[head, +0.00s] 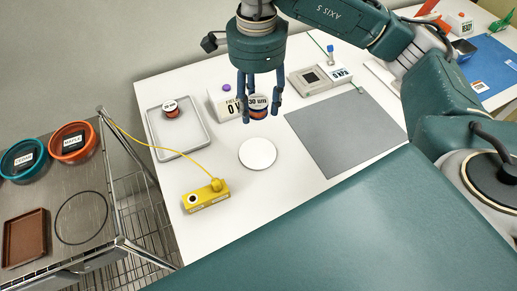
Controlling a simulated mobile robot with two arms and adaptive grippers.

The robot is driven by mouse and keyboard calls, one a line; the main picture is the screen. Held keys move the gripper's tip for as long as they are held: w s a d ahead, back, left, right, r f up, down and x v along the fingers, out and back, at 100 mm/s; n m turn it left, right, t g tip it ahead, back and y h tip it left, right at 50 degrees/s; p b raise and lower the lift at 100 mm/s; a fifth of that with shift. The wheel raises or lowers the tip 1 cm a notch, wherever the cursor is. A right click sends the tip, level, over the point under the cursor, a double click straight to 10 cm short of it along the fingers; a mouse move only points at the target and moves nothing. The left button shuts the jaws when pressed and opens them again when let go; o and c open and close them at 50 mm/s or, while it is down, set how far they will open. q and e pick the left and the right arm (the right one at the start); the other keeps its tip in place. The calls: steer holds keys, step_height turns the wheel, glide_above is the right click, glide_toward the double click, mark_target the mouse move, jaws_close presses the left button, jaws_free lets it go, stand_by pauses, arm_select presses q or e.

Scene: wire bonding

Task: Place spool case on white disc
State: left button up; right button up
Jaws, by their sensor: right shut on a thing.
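My right gripper (261,116) comes down from the top of the head view, with its fingers pointing down. It is shut on the spool case (259,101), a small round case with an orange-brown side and a white label reading "30 um". The case is held above the white table, up and slightly right of the white disc in the picture. The white disc (257,153) lies flat on the table with nothing on it. My left gripper is not in view.
A grey tray (199,140) holding another labelled spool (170,107) is at left. A yellow box (206,195) with a cable stands front left of the disc. A grey mat (345,134) lies right.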

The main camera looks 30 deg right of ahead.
steer(key=m, duration=0.3)
steer(key=w+r+m, duration=0.1)
steer(key=shift+w+d, duration=0.1)
steer(key=shift+d, duration=0.2)
steer(key=shift+f+m, duration=0.3)
steer(key=shift+m, duration=0.1)
steer(key=p, duration=0.1)
glide_above(257, 153)
step_height(257, 153, down, 15)
steer(key=shift+d+r, duration=0.1)
step_height(257, 153, down, 4)
steer(key=shift+f+p, duration=0.2)
steer(key=shift+p, duration=0.3)
steer(key=shift+f, duration=0.15)
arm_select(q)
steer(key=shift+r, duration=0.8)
arm_select(e)
steer(key=o, duration=1.2)
steer(key=shift+c, duration=0.2)
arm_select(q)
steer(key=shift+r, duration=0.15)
